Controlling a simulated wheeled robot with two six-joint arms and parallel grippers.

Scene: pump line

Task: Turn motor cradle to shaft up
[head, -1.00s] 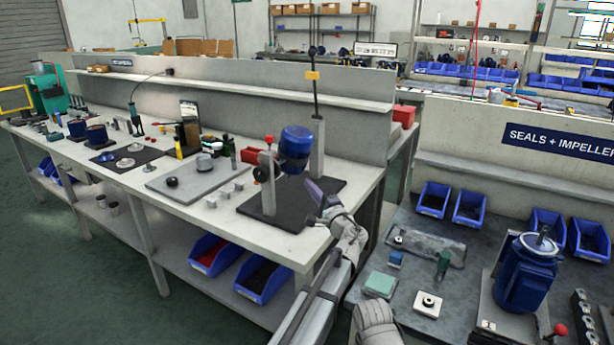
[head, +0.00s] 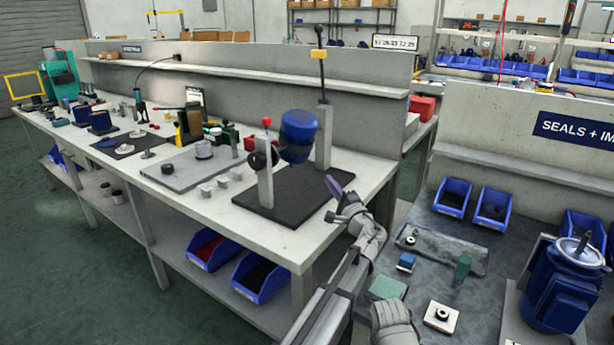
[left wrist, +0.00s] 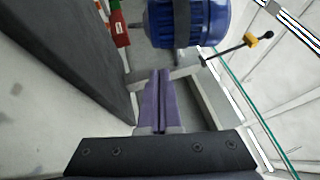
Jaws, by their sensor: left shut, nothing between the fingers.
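The motor cradle stands on a dark base plate (head: 290,212) at the near end of the left bench. A black round knob (head: 259,161) sits on the front post, which has a red ball on top. A yellow-marked lever (head: 319,54) rises at the rear post. My left gripper (head: 331,186) is shut and empty, right of the motor and apart from it. In the left wrist view its purple fingers (left wrist: 154,100) point towards the motor (left wrist: 200,22).
A second blue motor (head: 556,290) stands upright on the right bench. Blue bins (head: 453,197) and small parts lie around it. Left of the cradle is a grey plate (head: 180,172) with fittings. A gap separates the two benches.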

